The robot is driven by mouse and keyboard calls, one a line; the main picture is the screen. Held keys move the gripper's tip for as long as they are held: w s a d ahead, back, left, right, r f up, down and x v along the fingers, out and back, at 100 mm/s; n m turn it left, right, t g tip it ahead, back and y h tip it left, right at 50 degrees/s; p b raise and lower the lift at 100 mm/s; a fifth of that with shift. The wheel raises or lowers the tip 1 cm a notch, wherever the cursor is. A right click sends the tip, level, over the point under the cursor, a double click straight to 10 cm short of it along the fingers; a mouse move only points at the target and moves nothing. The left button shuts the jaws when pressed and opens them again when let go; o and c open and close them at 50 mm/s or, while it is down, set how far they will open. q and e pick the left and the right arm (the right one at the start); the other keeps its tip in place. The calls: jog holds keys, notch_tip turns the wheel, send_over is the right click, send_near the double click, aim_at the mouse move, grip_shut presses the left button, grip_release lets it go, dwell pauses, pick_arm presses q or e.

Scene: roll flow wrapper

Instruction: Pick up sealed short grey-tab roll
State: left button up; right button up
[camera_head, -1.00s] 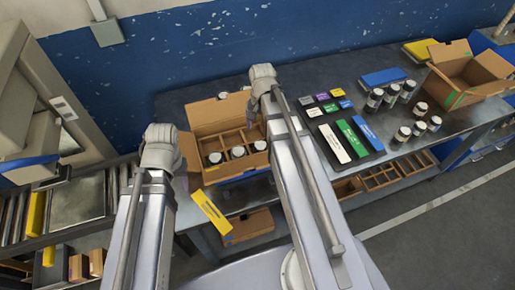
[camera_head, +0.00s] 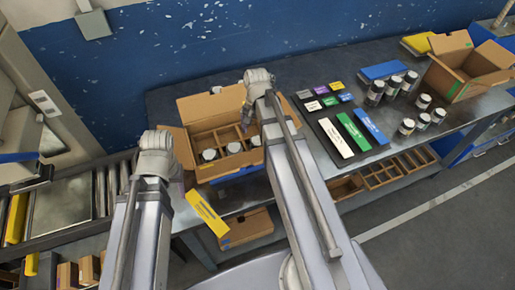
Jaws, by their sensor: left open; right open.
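Short dark rolls with pale tops stand on the right of the bench, one of them a short roll (camera_head: 423,102); several more short rolls (camera_head: 407,128) are in front of it. Taller rolls (camera_head: 375,93) stand to their left. Similar rolls (camera_head: 234,149) sit in the front compartments of the open cardboard box (camera_head: 183,148). I cannot tell which roll has a grey tab. My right gripper (camera_head: 246,114) is open and points down over the box's right side. My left gripper (camera_head: 156,168) is open at the box's left, its fingers mostly hidden by the wrist.
A black board (camera_head: 383,151) holds white, green and blue strips, with small coloured cards (camera_head: 334,87) behind. An empty open carton (camera_head: 465,75) stands far right. A roller conveyor (camera_head: 100,190) lies left.

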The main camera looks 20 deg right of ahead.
aim_at(257, 140)
pick_arm(q)
jog(key=shift+f+b, duration=2.6)
jog(key=shift+f, duration=0.15)
pick_arm(e)
jog(key=shift+w+d+f, duration=0.1)
jog(key=shift+d+f, duration=0.05)
jog(key=shift+f, duration=1.25)
jog(key=shift+w+d+f, duration=0.1)
jog(key=shift+f, duration=1.25)
jog(key=shift+r, duration=0.1)
pick_arm(q)
jog(key=shift+r, duration=0.1)
pick_arm(e)
jog(key=shift+c, duration=0.2)
jog(key=c, duration=1.5)
